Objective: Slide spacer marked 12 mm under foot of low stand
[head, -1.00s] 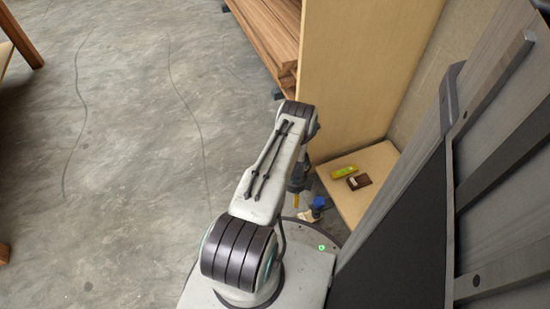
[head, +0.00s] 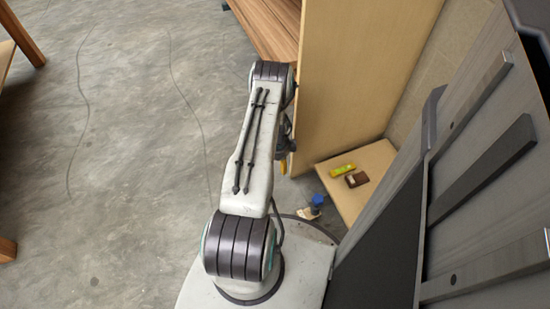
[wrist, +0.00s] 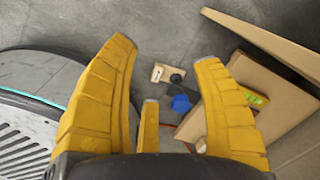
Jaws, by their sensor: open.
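The low stand (head: 368,203) is a pale wooden board near the floor beside the tall panel. It also shows at the right in the wrist view (wrist: 285,82). A small pale block (wrist: 158,72) with a dark round spot lies on the floor beside the stand; I cannot read any 12 mm mark. A blue object (wrist: 181,104) is near it, and shows in the head view too (head: 317,200). My gripper (wrist: 165,52) has yellow fingers spread open and empty above the floor. In the head view, the arm partly hides it (head: 283,163). The stand's feet are not clearly visible.
A yellow-green object (head: 343,170) and a dark brown object (head: 357,179) lie on the stand. A tall wooden panel (head: 350,80) rises behind it, and grey slatted boards (head: 470,170) lean at right. The concrete floor at left is largely clear.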

